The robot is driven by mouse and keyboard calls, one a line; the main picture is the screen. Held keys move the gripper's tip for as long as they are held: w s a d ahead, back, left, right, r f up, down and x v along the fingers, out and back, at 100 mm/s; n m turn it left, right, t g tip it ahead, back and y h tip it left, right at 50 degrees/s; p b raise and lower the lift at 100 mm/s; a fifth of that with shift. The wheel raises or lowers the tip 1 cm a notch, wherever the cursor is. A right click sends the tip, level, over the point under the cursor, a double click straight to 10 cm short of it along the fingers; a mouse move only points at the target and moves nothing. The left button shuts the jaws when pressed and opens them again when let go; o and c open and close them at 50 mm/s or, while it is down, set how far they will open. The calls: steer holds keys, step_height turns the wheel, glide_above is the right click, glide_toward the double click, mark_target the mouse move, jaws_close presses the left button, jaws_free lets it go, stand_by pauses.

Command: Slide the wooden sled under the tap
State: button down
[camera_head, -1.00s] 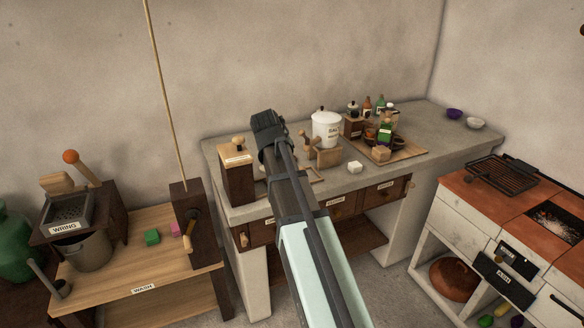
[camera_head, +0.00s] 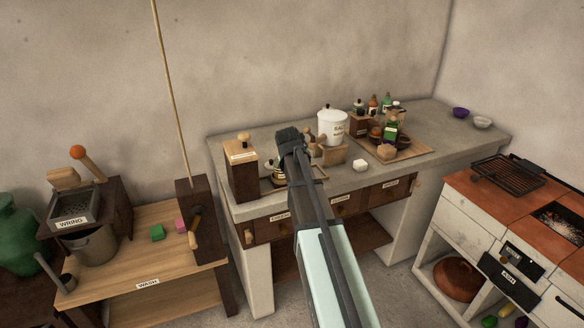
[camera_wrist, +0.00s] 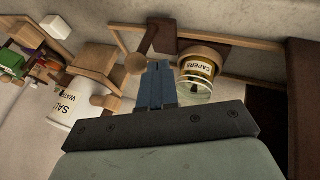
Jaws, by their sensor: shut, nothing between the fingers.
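My gripper (camera_wrist: 157,68) is shut and empty in the wrist view, its blue-grey fingers between a round wooden knob (camera_wrist: 135,62) and a jar labelled CAPERS (camera_wrist: 197,72). I cannot tell whether they touch either. The jar stands by light wooden rails (camera_wrist: 240,38), which seem to belong to the sled or its track; I cannot tell which. In the head view my wrist and forearm hide much of this spot and the fingertips. The white SALT WATER crock (camera_head: 332,125) stands just right of my wrist, with wooden tap parts (camera_head: 309,137) at its left front; it also shows in the wrist view (camera_wrist: 62,108).
A dark wooden box with a knob (camera_head: 241,177) stands close left of my arm. Right of the crock are a white cube (camera_head: 360,165) and a wooden board (camera_head: 415,150) crowded with bottles and bowls. The counter's (camera_head: 455,130) right part is mostly clear.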

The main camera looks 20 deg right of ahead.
steer(key=shift+d+f, duration=0.1)
steer(key=shift+d, duration=0.4)
steer(key=shift+w+d, duration=0.1)
steer(key=d, duration=1.3)
steer(key=shift+d, duration=0.35)
steer(key=s+a+r, duration=0.5)
steer(key=a+r, duration=0.3)
steer(key=r, duration=0.1)
steer(key=shift+r, duration=0.1)
